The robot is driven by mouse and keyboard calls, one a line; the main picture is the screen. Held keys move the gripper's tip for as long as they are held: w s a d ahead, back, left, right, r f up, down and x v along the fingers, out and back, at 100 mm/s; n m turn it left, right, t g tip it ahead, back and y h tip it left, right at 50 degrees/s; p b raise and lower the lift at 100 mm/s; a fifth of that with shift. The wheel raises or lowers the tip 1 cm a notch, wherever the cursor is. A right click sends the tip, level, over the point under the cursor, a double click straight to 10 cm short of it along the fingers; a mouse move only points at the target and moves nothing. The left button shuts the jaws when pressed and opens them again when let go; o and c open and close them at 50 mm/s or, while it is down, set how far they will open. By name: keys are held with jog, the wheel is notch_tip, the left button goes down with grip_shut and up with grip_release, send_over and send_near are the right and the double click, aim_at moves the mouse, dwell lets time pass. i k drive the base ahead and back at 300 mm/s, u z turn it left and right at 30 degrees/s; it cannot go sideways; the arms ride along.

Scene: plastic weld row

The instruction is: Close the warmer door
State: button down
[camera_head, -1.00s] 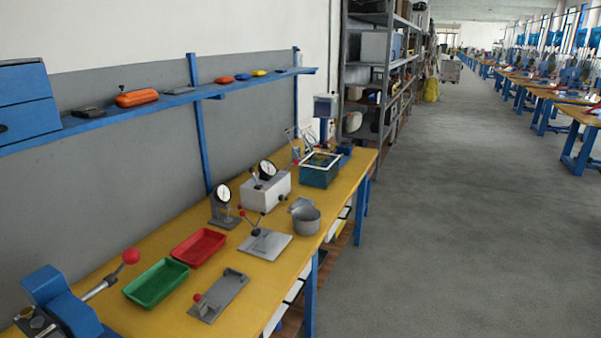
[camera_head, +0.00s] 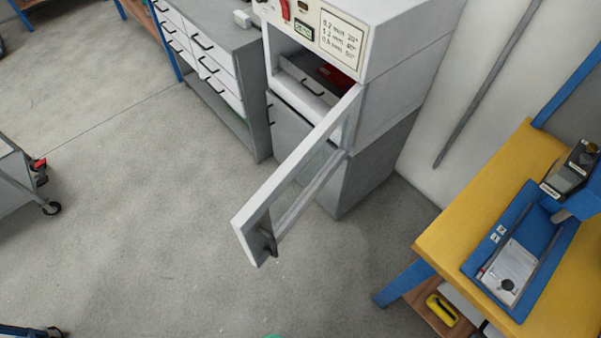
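The warmer (camera_head: 400,75) is a white-grey cabinet at the top middle of the head view, standing on a grey base. Its door (camera_head: 283,178) is a white frame with a window, swung wide open and sticking out toward the viewer. A dark handle (camera_head: 268,241) is at the door's free end. Inside the opening a drawer or tray (camera_head: 304,84) with a dark handle shows, with something red behind it. My gripper is not in view.
A yellow workbench (camera_head: 465,215) with a blue fixture (camera_head: 520,245) stands at the right. A grey drawer cabinet (camera_head: 215,70) stands left of the warmer. A wheeled cart (camera_head: 20,175) is at the left edge. The floor before the door is clear.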

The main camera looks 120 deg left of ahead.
aim_at(253, 224)
jog(key=u, duration=3.95)
jog(key=i, duration=0.5)
jog(key=k, duration=0.5)
jog(key=u, duration=2.2)
jog(key=k, duration=0.8)
jog(key=u, duration=0.35)
